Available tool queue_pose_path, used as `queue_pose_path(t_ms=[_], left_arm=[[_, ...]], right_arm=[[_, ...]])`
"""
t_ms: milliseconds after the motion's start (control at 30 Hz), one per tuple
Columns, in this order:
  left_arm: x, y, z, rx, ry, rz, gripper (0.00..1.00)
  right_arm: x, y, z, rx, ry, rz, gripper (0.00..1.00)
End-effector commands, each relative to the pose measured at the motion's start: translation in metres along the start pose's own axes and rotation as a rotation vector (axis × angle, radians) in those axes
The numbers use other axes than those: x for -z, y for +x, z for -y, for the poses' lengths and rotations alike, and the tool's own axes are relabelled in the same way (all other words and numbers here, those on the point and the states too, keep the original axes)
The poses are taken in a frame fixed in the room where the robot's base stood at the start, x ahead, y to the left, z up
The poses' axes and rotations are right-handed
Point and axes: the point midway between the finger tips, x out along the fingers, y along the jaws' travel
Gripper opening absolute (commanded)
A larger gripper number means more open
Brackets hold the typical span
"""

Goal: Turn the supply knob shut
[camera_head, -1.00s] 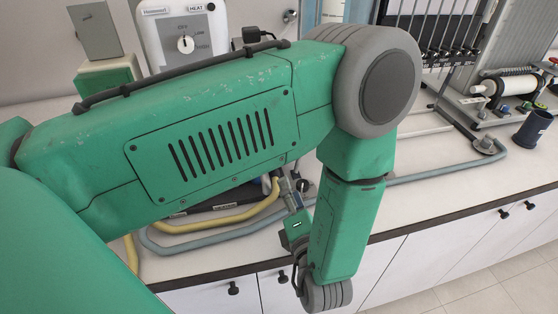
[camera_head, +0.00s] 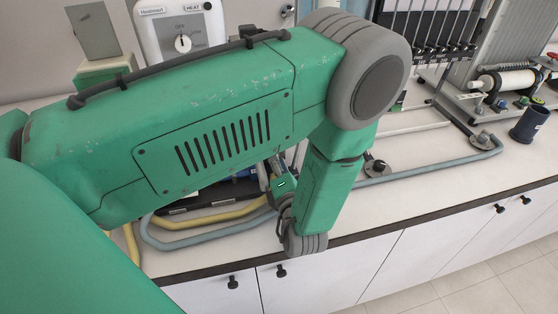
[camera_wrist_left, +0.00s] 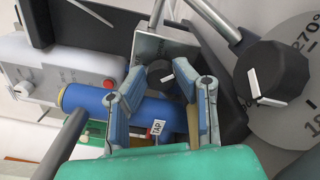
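In the left wrist view, a small black knob (camera_wrist_left: 158,72) with a white mark sits in front of a metal plate, seen between the fingers of my left gripper (camera_wrist_left: 164,80). The fingers are open and apart; I cannot tell whether they touch this knob. A larger black knob (camera_wrist_left: 270,80) with a white pointer stands to the right on a grey degree dial (camera_wrist_left: 300,42). A "TAP" label (camera_wrist_left: 158,128) shows below the fingers. I cannot tell which knob is the supply knob. In the head view my arm hides most of the left gripper. My right gripper is not seen.
A blue cylinder (camera_wrist_left: 85,100) and a white housing (camera_wrist_left: 60,70) lie left of the fingers. In the head view, a white heat panel (camera_head: 180,30) stands behind my arm. Grey hose (camera_head: 430,168) and a dark cup (camera_head: 529,124) lie on the counter (camera_head: 440,195), whose front right is clear.

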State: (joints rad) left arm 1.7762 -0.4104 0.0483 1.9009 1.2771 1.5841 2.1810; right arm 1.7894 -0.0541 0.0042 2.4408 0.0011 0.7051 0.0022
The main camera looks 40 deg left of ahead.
Motion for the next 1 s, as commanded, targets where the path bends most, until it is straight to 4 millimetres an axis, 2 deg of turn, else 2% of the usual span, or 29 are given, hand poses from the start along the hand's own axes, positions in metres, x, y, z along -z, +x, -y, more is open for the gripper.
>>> queue_pose_path(t_ms=[367, 1000], left_arm=[[0.0041, 0.0033, 0.0029, 0.008, 0.042, -0.007, 0.0], [0.0059, 0.0036, 0.0029, 0.012, 0.472, -0.008, 0.0]], right_arm=[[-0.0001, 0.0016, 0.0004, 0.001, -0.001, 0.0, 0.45], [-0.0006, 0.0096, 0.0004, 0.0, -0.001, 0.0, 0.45]])
